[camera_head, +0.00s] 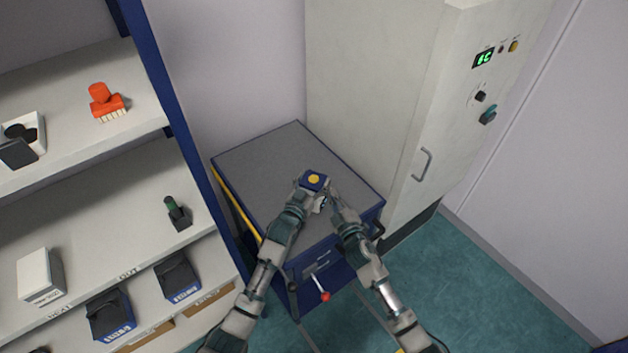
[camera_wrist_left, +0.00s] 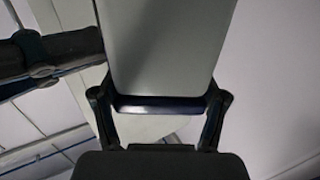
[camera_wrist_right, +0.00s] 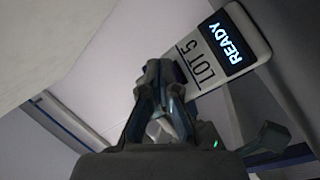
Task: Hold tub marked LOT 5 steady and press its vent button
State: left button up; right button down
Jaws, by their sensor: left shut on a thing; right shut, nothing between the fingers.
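The tub marked LOT 5 (camera_head: 304,183) is small, with a blue top and a round yellow button (camera_head: 314,179) on it. It is above the grey cart top; contact with the surface is hidden. In the right wrist view its pale face (camera_wrist_right: 240,25) shows "LOT 5" and a lit "READY" display. My left gripper (camera_head: 301,192) is shut on the tub, whose plain grey side (camera_wrist_left: 170,45) fills the space between the fingers in the left wrist view. My right gripper (camera_wrist_right: 160,68) is shut and empty, its tips close beside the tub; whether they touch it is unclear.
The blue cart (camera_head: 260,150) has free grey top around the tub, and a red-knobbed lever (camera_head: 324,296) at its front. A tall pale cabinet (camera_head: 375,90) stands behind right. A shelf unit (camera_head: 90,180) at left holds an orange stamp-like item (camera_head: 104,100) and several boxes.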

jog(key=shift+s+d, duration=0.25)
jog(key=shift+d, duration=0.1)
jog(key=shift+s+d, duration=0.4)
jog(key=shift+d, duration=0.55)
jog(key=shift+s+d, duration=0.45)
jog(key=shift+d, duration=0.45)
jog(key=shift+s+d, duration=0.4)
jog(key=shift+d, duration=0.55)
pick_arm(q)
jog(key=o, duration=1.4)
